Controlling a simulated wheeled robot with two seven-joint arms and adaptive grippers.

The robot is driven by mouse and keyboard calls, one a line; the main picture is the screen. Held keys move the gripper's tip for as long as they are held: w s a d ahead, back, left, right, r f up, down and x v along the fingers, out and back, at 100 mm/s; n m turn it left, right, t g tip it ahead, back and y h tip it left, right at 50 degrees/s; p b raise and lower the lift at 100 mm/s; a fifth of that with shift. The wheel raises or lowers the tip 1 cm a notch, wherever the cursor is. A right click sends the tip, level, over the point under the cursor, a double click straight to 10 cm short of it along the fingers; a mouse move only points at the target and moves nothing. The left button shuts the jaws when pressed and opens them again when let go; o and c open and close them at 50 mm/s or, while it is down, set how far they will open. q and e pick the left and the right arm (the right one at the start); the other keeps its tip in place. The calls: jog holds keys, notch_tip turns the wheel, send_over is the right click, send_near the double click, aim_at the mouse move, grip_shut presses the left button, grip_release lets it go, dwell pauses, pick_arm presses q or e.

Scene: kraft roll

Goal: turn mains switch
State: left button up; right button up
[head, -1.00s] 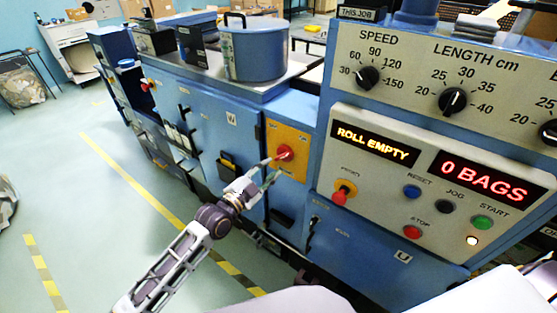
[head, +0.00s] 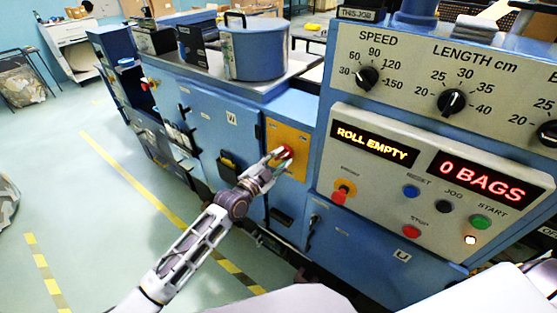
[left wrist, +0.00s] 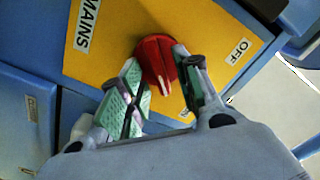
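The red mains switch knob (head: 287,152) is on a yellow plate (head: 291,135) on the blue machine's front. In the left wrist view, the knob (left wrist: 156,60) has a white mark on its lower edge, and the yellow plate (left wrist: 108,52) reads MAINS at the left and OFF at the right. My left gripper (head: 276,163) is at the knob. In the left wrist view, its open fingers (left wrist: 160,78) stand on either side of the knob, their tips overlapping its edges. I cannot tell whether the pads touch it. My right gripper is not in view.
The control panel (head: 400,215) beside the plate reads ROLL EMPTY and 0 BAGS. It carries a red knob on yellow (head: 341,192) and several buttons. A blue pot (head: 254,50) stands on the machine top.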

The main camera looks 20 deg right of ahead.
pick_arm(q)
grip_shut()
jog(key=shift+n, duration=0.5)
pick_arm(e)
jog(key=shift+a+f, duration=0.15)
pick_arm(q)
jog(key=n+b, duration=0.1)
jog(key=n, duration=0.5)
jog(key=shift+w+a, duration=0.1)
jog(key=n, duration=0.4)
jog(key=shift+w+b, duration=0.1)
jog(key=shift+b, duration=0.3)
jog(key=n, duration=0.5)
jog(key=shift+w+a, duration=0.1)
jog(key=shift+a, duration=0.05)
jog(key=shift+n, duration=0.9)
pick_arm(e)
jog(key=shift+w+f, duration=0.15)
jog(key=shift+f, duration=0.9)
